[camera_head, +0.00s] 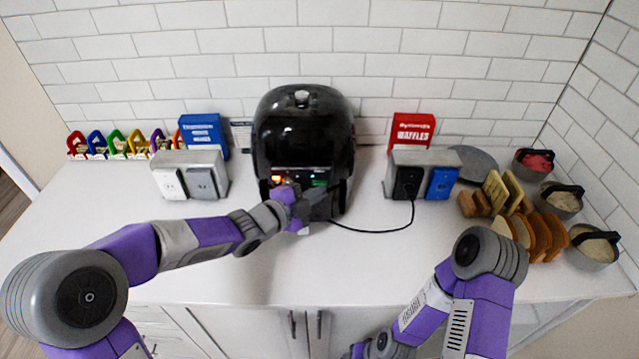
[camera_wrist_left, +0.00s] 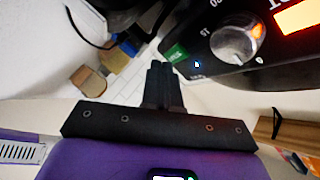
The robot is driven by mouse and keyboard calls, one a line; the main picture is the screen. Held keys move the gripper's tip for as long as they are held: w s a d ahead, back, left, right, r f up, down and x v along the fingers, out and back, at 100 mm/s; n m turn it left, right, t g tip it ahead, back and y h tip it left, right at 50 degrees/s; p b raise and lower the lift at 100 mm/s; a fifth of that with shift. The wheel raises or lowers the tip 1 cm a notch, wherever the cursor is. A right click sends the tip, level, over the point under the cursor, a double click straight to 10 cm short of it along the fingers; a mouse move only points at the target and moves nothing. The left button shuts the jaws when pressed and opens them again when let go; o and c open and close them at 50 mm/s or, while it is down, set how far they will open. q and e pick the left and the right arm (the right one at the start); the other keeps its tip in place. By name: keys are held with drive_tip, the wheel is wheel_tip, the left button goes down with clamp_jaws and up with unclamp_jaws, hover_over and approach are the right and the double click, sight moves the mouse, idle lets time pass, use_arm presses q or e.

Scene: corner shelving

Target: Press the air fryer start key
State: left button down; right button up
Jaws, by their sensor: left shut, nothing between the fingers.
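The black air fryer (camera_head: 303,130) stands at the back middle of the counter, against the tiled wall. Its front panel has a lit orange display and a green key (camera_head: 320,183) at the right. In the left wrist view the green key (camera_wrist_left: 176,53) sits beside a silver knob (camera_wrist_left: 236,40) and the orange display (camera_wrist_left: 298,16). My left gripper (camera_head: 325,205) is in front of the panel's lower right. In the left wrist view its fingertips (camera_wrist_left: 160,66) are together and empty, close to the green key; I cannot tell whether they touch it. My right gripper is out of view.
Outlet boxes stand left (camera_head: 190,160) and right (camera_head: 424,160) of the fryer. A black cord (camera_head: 385,231) runs to the right box. Bread slices (camera_head: 530,233) and lidded bowls (camera_head: 592,247) fill the right end. Several coloured padlock-shaped items (camera_head: 115,143) stand at the back left. The front left counter is clear.

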use_arm(q)
drive_tip(key=shift+w, duration=0.45)
idle(0.6)
drive_tip(key=shift+s, duration=0.2)
drive_tip(key=shift+s+b, duration=0.45)
drive_tip(key=shift+s, duration=0.1)
drive_tip(key=shift+s, duration=0.1)
drive_tip(key=s+b, duration=0.2)
drive_tip(key=s, duration=0.2)
drive_tip(key=shift+s, duration=0.4)
idle(0.5)
